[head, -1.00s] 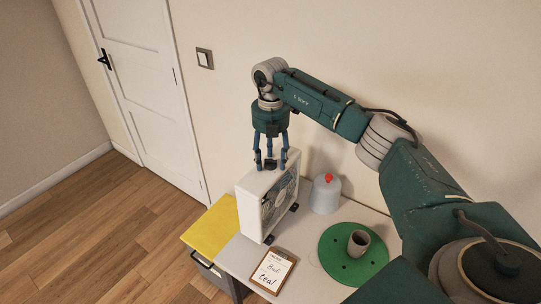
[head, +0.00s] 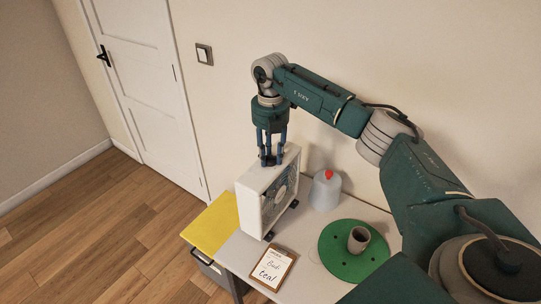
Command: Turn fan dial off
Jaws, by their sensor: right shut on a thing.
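A white box fan (head: 255,194) stands upright on the light table, its grille facing right. My right gripper (head: 272,160) points straight down at the fan's top face. Its fingers are closed together on the dial, which the fingertips hide, so how the dial is turned cannot be seen. My left gripper is not in view.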

